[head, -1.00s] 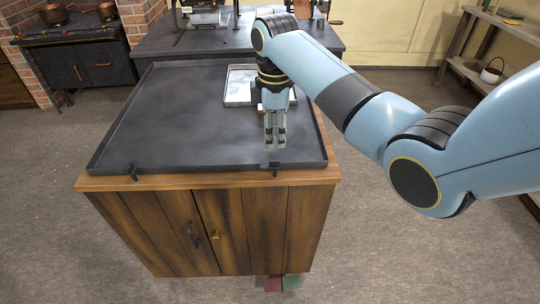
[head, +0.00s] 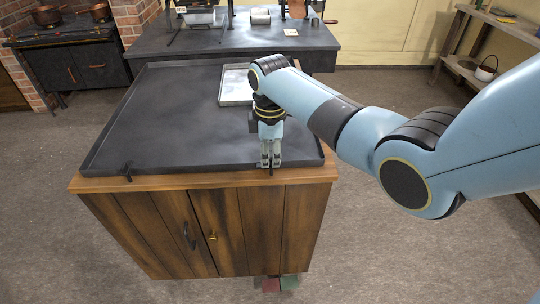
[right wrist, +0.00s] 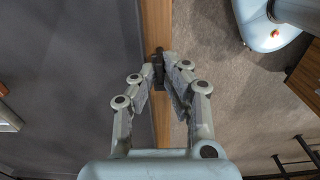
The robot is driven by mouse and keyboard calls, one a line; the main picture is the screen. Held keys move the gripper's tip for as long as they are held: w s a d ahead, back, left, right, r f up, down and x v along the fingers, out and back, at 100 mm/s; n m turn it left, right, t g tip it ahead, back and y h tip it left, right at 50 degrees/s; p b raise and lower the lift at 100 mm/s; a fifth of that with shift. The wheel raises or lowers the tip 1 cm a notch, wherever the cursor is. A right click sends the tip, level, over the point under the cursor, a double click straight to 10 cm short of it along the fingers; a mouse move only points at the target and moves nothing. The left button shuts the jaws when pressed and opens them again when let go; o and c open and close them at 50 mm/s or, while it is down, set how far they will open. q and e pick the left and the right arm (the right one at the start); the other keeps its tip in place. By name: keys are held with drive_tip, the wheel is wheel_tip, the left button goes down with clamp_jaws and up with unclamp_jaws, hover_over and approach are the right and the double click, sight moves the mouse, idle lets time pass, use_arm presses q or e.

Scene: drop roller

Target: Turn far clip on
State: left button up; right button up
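A dark clip (right wrist: 158,66) sits on the wooden front edge of the worktop, beside the dark tray (head: 190,172). In the right wrist view it lies between or just beyond my right fingertips. My right gripper (head: 271,163) points down at the right part of that edge and hides most of this clip in the head view. Its fingers (right wrist: 160,78) stand a little apart, with a gap between them; I cannot see contact with the clip. Another dark clip (head: 128,173) sits on the same edge farther left. My left gripper is out of view.
A shallow metal pan (head: 236,88) lies at the back right of the tray, partly behind my right arm. The tray sits on a wooden cabinet (head: 150,225). A dark bench (head: 200,40) with equipment stands behind. Most of the tray surface is clear.

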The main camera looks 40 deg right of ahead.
clamp_jaws()
drive_tip(key=m+p, duration=0.2)
drive_tip(key=shift+r+m+p, duration=0.15)
drive_tip(key=shift+m+p, duration=0.15)
drive_tip(key=shift+p, duration=0.05)
drive_tip(key=m+p, duration=0.2)
drive_tip(key=m, duration=0.2)
drive_tip(key=shift+m+p, duration=0.3)
drive_tip(key=shift+p, duration=0.05)
drive_tip(key=m+p, duration=0.2)
drive_tip(key=m, duration=0.3)
drive_tip(key=shift+d, duration=0.15)
drive_tip(key=m+p, duration=0.1)
drive_tip(key=m, duration=0.4)
drive_tip(key=shift+m, duration=0.5)
drive_tip(key=o, duration=0.6)
unclamp_jaws()
